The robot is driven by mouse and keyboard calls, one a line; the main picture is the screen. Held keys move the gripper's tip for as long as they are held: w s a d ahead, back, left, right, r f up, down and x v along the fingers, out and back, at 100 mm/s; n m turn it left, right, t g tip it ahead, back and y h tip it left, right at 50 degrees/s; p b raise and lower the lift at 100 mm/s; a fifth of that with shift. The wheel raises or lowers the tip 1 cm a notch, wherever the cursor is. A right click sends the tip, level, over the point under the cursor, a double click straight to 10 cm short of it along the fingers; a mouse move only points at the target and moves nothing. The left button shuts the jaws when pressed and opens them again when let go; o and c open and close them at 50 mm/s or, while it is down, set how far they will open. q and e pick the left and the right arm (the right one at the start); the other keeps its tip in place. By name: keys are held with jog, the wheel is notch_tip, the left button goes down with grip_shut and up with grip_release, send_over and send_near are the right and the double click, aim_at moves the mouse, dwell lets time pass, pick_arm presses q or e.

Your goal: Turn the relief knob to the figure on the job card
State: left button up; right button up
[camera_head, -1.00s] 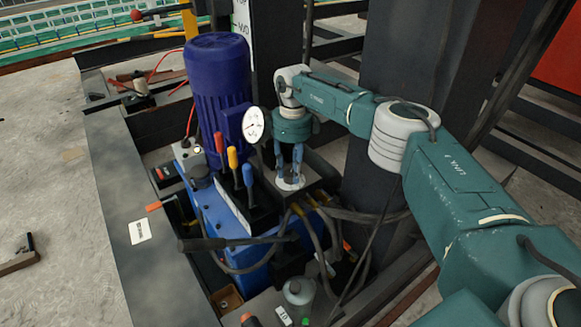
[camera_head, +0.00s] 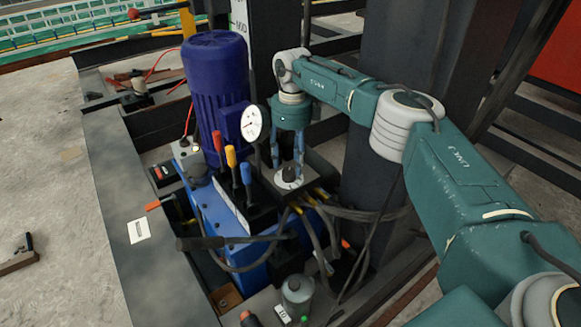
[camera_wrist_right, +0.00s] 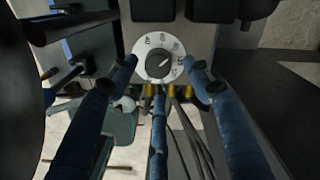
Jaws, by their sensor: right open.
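The relief knob (camera_head: 289,174) is a black knob on a round white dial, on top of the block beside the blue power unit. In the right wrist view the knob (camera_wrist_right: 159,62) sits at the centre of the dial, whose printed figures are too small to read surely. My right gripper (camera_head: 288,163) is open just above the dial, its blue fingers spread around the knob and apart from it. The fingers also show in the right wrist view (camera_wrist_right: 160,70). A white card (camera_head: 139,231) lies on the grey beam at left; its print is unreadable. My left gripper is out of view.
A pressure gauge (camera_head: 252,123) stands close left of my right gripper, with a blue motor (camera_head: 215,90) behind. Red, yellow and blue levers (camera_head: 232,160) stand at left. Hoses (camera_head: 345,213) run below the dial. A dark column (camera_head: 395,70) rises behind my arm.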

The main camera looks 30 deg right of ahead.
aim_at(291, 170)
notch_tip(291, 170, up, 4)
jog(key=shift+d+r, duration=0.1)
jog(key=shift+d, duration=0.05)
dwell(0.6)
